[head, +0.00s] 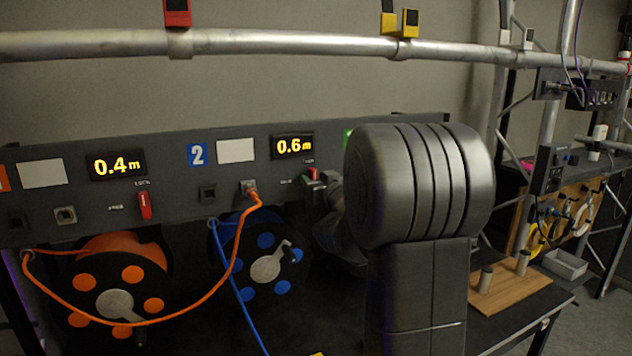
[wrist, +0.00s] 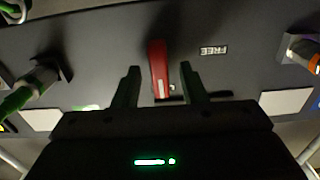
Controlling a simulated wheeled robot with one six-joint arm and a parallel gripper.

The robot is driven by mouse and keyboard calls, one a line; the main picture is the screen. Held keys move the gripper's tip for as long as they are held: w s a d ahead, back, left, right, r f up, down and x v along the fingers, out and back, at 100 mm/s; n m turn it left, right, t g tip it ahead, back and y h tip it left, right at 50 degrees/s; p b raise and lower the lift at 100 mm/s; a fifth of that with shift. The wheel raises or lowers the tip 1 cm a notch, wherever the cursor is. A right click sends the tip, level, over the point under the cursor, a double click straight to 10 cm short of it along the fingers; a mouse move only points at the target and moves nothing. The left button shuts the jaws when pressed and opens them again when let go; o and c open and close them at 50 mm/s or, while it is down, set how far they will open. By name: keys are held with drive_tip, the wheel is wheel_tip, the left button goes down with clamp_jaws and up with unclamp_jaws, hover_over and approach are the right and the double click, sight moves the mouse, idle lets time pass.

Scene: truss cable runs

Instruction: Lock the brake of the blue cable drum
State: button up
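The blue cable drum (head: 265,262) sits below the panel marked 2 in the head view, its display reading 0.6m. My gripper (wrist: 159,76) is open, one finger on each side of the lever, with visible gaps. No LOCK word shows beside this lever.
An orange drum (head: 115,280) with its own red lever (head: 145,206) is on the left. An orange cable (head: 215,285) droops across in front and plugs in above the blue drum. A green cable plug (wrist: 35,85) is left in the wrist view.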

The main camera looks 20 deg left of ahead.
drive_tip(key=b+v, duration=0.2)
drive_tip(key=v, duration=1.1)
drive_tip(key=shift+s+d, duration=0.25)
drive_tip(key=shift+s, duration=0.05)
drive_tip(key=shift+a, duration=0.1)
drive_tip(key=p+x, duration=0.2)
drive_tip(key=x, duration=1.1)
drive_tip(key=shift+w+a, duration=0.2)
drive_tip(key=shift+w, duration=0.15)
drive_tip(key=shift+d, duration=0.1)
